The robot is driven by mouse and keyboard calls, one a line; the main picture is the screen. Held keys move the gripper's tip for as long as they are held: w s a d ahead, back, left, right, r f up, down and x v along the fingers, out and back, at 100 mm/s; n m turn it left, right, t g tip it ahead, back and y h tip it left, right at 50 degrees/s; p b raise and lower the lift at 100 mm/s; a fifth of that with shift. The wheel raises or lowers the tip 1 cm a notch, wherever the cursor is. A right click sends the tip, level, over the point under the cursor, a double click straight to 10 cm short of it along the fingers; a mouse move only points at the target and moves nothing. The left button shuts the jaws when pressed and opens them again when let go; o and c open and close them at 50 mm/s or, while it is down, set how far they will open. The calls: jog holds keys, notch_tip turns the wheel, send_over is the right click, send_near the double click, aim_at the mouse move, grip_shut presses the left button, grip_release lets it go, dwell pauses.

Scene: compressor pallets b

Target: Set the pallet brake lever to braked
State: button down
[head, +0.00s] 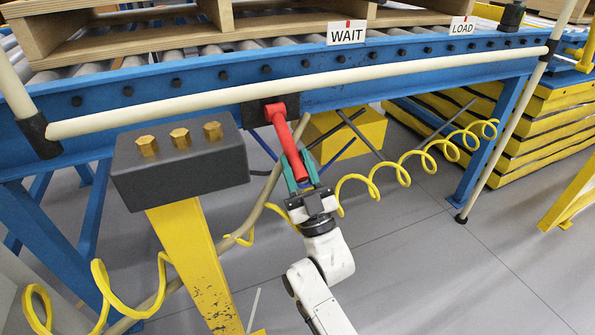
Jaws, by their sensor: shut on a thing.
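The pallet brake lever (283,133) is a red handle on a dark mounting plate (256,112) on the side of the blue conveyor frame. It slants from the plate downward and slightly right, toward me. My gripper (296,166) has green fingers that are shut on the lower part of the red lever, one finger on each side. The fingers hide part of the lever's lower end. I see no marking that shows which lever position is braked.
A cream rail (300,85) runs across just above the lever. A dark box with brass fittings (180,165) stands on a yellow post (190,250) left of my arm. A coiled yellow hose (405,170) hangs behind my gripper. WAIT (347,34) and LOAD (462,27) signs stand on the conveyor.

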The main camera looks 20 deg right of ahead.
jog(key=shift+f, duration=0.15)
jog(key=c, duration=0.8)
grip_release()
jog(key=shift+c, duration=0.2)
jog(key=p+v, duration=0.1)
jog(key=v, duration=0.9)
jog(key=shift+s+f, duration=0.25)
